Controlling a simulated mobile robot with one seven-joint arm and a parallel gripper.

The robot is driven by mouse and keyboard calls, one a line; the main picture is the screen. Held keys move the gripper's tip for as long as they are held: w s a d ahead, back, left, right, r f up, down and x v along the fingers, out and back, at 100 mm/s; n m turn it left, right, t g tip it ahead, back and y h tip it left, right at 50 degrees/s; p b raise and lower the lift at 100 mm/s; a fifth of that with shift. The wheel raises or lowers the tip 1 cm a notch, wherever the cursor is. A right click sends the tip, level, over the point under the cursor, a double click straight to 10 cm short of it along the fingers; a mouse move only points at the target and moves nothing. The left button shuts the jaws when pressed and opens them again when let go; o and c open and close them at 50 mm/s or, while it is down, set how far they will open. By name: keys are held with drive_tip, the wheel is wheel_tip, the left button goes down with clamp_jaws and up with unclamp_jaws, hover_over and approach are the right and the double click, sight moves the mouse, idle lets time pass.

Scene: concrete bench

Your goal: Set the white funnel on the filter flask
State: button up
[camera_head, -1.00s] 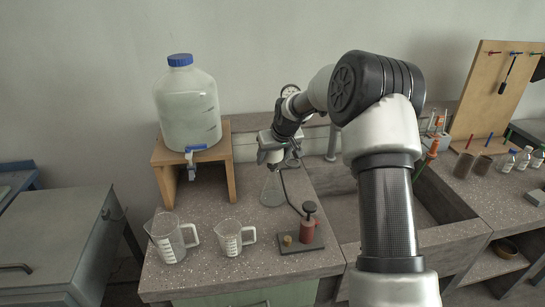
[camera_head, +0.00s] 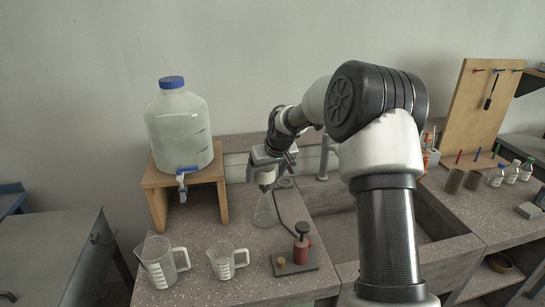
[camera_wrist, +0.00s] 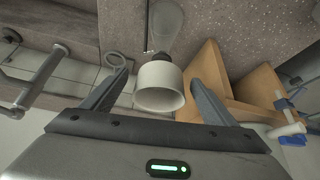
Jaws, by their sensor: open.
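The white funnel (camera_wrist: 161,86) is a cup shape between the two fingers of my gripper (camera_wrist: 158,88) in the wrist view. The fingers stand apart, with a gap showing on each side of the funnel. The clear filter flask (camera_wrist: 168,32) is directly behind the funnel and in line with it. The funnel appears to sit upright on the flask's mouth, though the joint is hidden. In the head view the flask (camera_head: 265,212) stands on the bench below my gripper (camera_head: 264,180), and the funnel is mostly hidden there.
A hand pump (camera_head: 301,249) on a dark base stands right of the flask, with a hose beside it. Two measuring jugs (camera_head: 160,262) (camera_head: 224,262) stand at the front left. A large water bottle (camera_head: 180,128) on a wooden stand (camera_head: 223,188) is close left. The sink is right.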

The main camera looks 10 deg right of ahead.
drive_tip(key=v, duration=1.4)
drive_tip(key=s+r+h+p, duration=0.1)
drive_tip(key=s+r+p, duration=0.1)
drive_tip(key=s+r, duration=0.35)
drive_tip(key=s+a+r+p, duration=0.1)
drive_tip(key=s+r+p, duration=0.15)
drive_tip(key=s, duration=0.65)
drive_tip(key=s+r+h+p, duration=0.1)
drive_tip(key=s+r, duration=0.4)
drive_tip(key=s, duration=0.2)
drive_tip(key=s+f+m+p, duration=0.1)
drive_tip(key=s+m+p, duration=0.1)
drive_tip(key=s, duration=1.3)
drive_tip(key=shift+a+f+y, duration=0.4)
